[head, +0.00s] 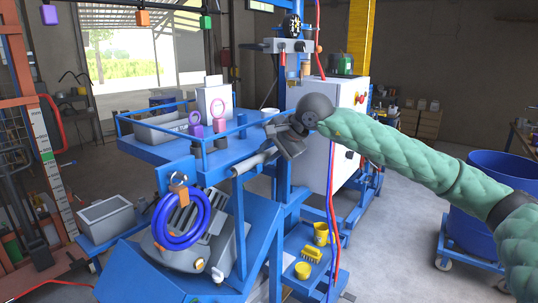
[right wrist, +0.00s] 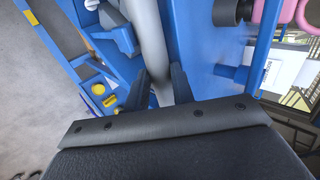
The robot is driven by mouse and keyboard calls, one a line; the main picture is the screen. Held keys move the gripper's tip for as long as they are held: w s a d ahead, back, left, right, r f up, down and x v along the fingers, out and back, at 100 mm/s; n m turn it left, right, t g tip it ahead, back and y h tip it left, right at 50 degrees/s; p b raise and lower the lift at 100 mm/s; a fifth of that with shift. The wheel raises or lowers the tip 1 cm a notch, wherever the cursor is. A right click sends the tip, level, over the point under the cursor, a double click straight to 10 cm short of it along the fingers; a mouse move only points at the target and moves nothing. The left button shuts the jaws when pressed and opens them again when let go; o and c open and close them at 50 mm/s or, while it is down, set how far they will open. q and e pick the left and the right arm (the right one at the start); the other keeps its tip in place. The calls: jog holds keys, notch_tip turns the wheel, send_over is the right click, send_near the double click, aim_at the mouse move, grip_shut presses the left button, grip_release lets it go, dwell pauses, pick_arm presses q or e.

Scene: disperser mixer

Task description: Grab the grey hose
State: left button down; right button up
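The grey hose (head: 252,163) shows in the head view as a short smooth grey tube at the right edge of the blue platform. In the right wrist view the grey hose (right wrist: 150,40) runs down from the top between the two dark fingers. My right gripper (head: 277,143) is at the upper end of the hose, and its arm comes in from the right. In the right wrist view the right gripper (right wrist: 158,76) has its fingers apart, one on each side of the hose. Firm contact is not visible. My left gripper is not in view.
A blue platform (head: 160,150) with a railing carries grey boxes and purple and pink rings. A blue coiled ring (head: 182,222) hangs in front. A white cabinet (head: 345,105) stands behind the gripper. A blue bin (head: 490,225) is at right. Yellow items (head: 312,254) sit on a low blue shelf.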

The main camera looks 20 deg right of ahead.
grip_shut()
